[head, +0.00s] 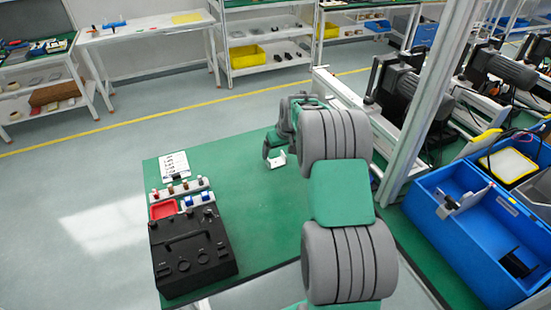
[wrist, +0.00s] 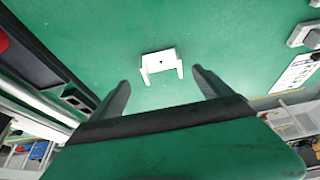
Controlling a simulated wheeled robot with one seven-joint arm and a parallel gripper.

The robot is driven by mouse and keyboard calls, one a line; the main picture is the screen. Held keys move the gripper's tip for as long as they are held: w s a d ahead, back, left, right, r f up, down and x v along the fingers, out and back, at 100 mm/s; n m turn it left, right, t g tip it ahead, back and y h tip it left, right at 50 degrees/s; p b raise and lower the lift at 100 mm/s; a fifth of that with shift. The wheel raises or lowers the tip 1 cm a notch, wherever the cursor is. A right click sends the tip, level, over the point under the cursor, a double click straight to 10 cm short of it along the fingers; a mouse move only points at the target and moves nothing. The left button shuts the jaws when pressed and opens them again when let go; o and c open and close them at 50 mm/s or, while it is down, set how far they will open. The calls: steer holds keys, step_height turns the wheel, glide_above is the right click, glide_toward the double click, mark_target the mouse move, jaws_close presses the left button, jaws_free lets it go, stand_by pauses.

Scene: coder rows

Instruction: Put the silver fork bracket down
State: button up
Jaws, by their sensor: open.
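The silver fork bracket (wrist: 161,64) lies on the green table top in the wrist view, a small pale U-shaped piece with a dark hole in its middle. Its two prongs point toward my gripper (wrist: 160,85). My gripper is open and empty, its two dark fingers apart, with the bracket beyond and between the fingertips. In the head view the bracket (head: 277,160) shows as a small white piece on the table, just below my gripper, which is partly hidden behind my arm.
The green table (head: 255,220) has free room around the bracket. To its left are a black case (head: 190,250), a red tray (head: 163,210), small racked parts and a white sheet (head: 175,166). A blue bin (head: 455,245) stands at the right, beyond a metal post (head: 425,100).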

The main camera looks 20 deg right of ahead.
mark_target(274, 160)
steer(key=p+x, duration=0.2)
steer(key=x, duration=0.4)
steer(key=shift+w+a, duration=0.15)
steer(key=c, duration=1.5)
steer(key=shift+c, duration=1.1)
steer(key=shift+r, duration=0.1)
